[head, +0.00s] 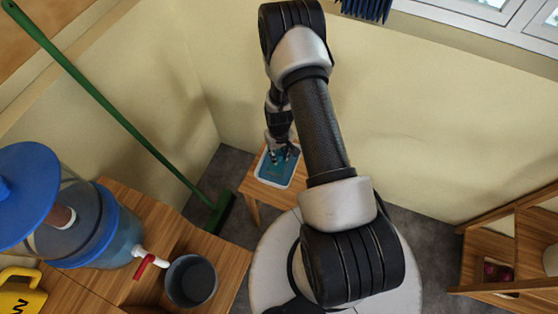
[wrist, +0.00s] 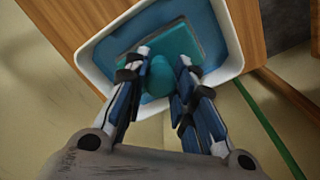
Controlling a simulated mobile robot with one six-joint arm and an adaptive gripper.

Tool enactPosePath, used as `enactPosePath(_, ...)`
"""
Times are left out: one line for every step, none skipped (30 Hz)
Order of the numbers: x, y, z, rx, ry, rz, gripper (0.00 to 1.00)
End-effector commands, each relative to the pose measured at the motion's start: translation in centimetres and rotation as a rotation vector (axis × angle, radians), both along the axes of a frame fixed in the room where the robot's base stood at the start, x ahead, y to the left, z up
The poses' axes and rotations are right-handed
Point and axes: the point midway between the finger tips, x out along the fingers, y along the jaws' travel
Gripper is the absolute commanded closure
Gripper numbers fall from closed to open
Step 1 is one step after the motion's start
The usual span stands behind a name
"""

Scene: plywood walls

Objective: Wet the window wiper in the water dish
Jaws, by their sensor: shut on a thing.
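The window wiper (wrist: 157,78) is a teal pad with a rounded grip, seen in the wrist view. My gripper (wrist: 165,60) has its fingers on either side of the grip and is shut on it. The wiper is inside the outline of the water dish (wrist: 233,38), a white-rimmed tray with blue water. The pad looks low at the water; how deep it sits I cannot tell. In the head view my gripper (head: 282,153) points down over the dish (head: 272,184), and the wiper is mostly hidden there.
The dish stands on a small wooden table (head: 249,187) near the wall corner. A green broom (head: 110,108) leans at left. A water dispenser (head: 95,235), a dark cup (head: 191,281) and a yellow object (head: 22,294) are on the left. A wooden shelf (head: 500,240) stands at right.

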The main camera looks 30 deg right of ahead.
Motion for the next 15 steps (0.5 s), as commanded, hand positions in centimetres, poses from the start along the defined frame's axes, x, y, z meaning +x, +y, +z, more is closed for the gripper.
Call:
enactPosePath(0.0, 0.0, 0.6, 0.000, -0.001, 0.000, 0.95)
enactPosePath(0.0, 0.0, 0.8, 0.000, -0.001, 0.000, 0.95)
enactPosePath(0.0, 0.0, 1.2, 0.000, -0.001, 0.000, 0.95)
enactPosePath(0.0, 0.0, 1.4, 0.000, -0.001, 0.000, 0.95)
enactPosePath(0.0, 0.0, 1.7, 0.000, -0.001, 0.000, 0.95)
enactPosePath(0.0, 0.0, 2.0, 0.000, -0.001, 0.000, 0.95)
enactPosePath(0.0, 0.0, 2.3, 0.000, -0.001, 0.000, 0.95)
enactPosePath(0.0, 0.0, 2.5, 0.000, -0.001, 0.000, 0.95)
enactPosePath(0.0, 0.0, 2.8, 0.000, -0.001, 0.000, 0.95)
enactPosePath(0.0, 0.0, 3.1, 0.000, -0.001, 0.000, 0.95)
enactPosePath(0.0, 0.0, 3.3, 0.000, 0.000, 0.000, 0.95)
enactPosePath(0.0, 0.0, 3.6, 0.000, 0.000, 0.000, 0.95)
enactPosePath(0.0, 0.0, 3.8, 0.000, 0.000, 0.000, 0.95)
enactPosePath(0.0, 0.0, 4.1, 0.000, 0.000, 0.000, 0.95)
enactPosePath(0.0, 0.0, 4.4, 0.000, 0.000, 0.000, 0.95)
